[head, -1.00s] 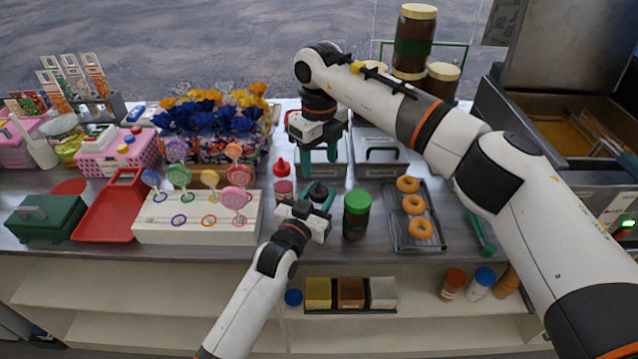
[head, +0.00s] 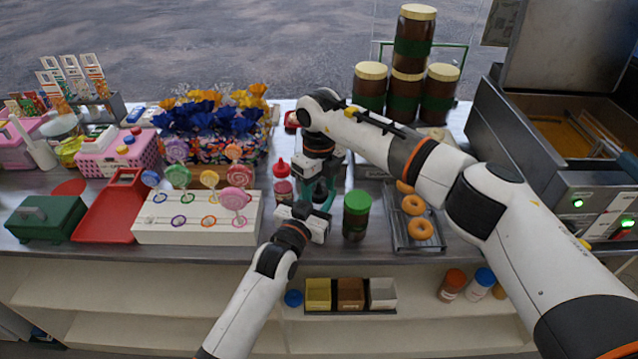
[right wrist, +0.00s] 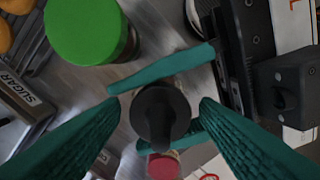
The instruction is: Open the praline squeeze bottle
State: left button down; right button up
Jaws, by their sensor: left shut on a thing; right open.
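The praline squeeze bottle, with a dark conical cap (right wrist: 160,112), stands upright and is seen from above in the right wrist view. My left gripper (head: 316,205) is shut on the bottle; its teal fingers pass on either side below the cap. My right gripper (right wrist: 160,103) is open, with one finger on each side of the cap and a visible gap to it. In the head view my right gripper (head: 319,188) hangs directly over the bottle and hides most of it.
A red-topped bottle (head: 283,182) stands close to the left. A green-lidded jar (head: 357,215) stands just to the right and also shows in the right wrist view (right wrist: 85,30). A tray (head: 430,243) of doughnuts lies further right. A lollipop stand (head: 200,230) is at the left.

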jog(key=c, duration=1)
jog(key=n, duration=0.6)
jog(key=shift+n, duration=0.3)
jog(key=o, duration=1.1)
jog(key=shift+r, duration=0.1)
